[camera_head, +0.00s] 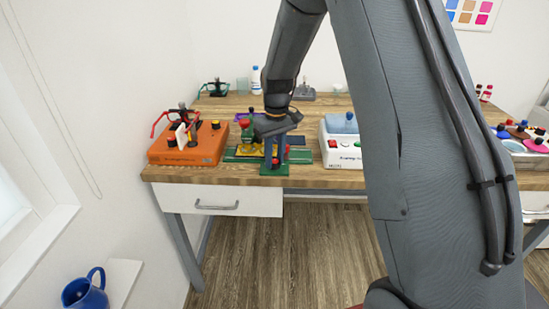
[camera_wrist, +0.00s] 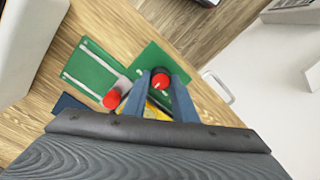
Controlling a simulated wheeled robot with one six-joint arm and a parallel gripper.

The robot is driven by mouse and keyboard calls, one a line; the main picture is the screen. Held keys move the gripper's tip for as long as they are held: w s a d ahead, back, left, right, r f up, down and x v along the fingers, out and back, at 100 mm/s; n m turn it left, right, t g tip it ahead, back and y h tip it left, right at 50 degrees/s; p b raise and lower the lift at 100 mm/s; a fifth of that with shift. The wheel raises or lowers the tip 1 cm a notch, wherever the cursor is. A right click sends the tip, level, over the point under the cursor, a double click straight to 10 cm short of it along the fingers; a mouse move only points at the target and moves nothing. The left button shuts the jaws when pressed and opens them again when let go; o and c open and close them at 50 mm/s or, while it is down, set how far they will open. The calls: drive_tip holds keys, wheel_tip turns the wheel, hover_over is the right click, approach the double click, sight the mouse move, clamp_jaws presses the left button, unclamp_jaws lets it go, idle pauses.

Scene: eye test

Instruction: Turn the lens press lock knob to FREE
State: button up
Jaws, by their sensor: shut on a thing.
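The lens press seems to be the green-based device (camera_head: 277,171) at the front edge of the wooden table, with a yellow part (camera_head: 250,150) behind. A round red knob (camera_wrist: 160,81) with a small pale mark sits on its green plate (camera_wrist: 148,60). My gripper (camera_wrist: 161,77) is shut on this knob, one blue-grey finger on each side. In the head view my gripper (camera_head: 275,163) points down over the press and hides part of it. A second red knob (camera_wrist: 111,99) stands beside it, apart from the fingers. No FREE marking is readable.
An orange box (camera_head: 188,147) stands left of the press. A white box with a blue top (camera_head: 345,144) stands to the right. A drawer (camera_head: 225,200) is below the table's front edge.

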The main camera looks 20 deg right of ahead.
drive_tip(key=n, duration=0.4)
drive_tip(key=shift+n, duration=0.3)
drive_tip(key=shift+a+n, duration=0.1)
drive_tip(key=shift+n, duration=1.8)
drive_tip(key=o, duration=1)
drive_tip(key=shift+o, duration=0.2)
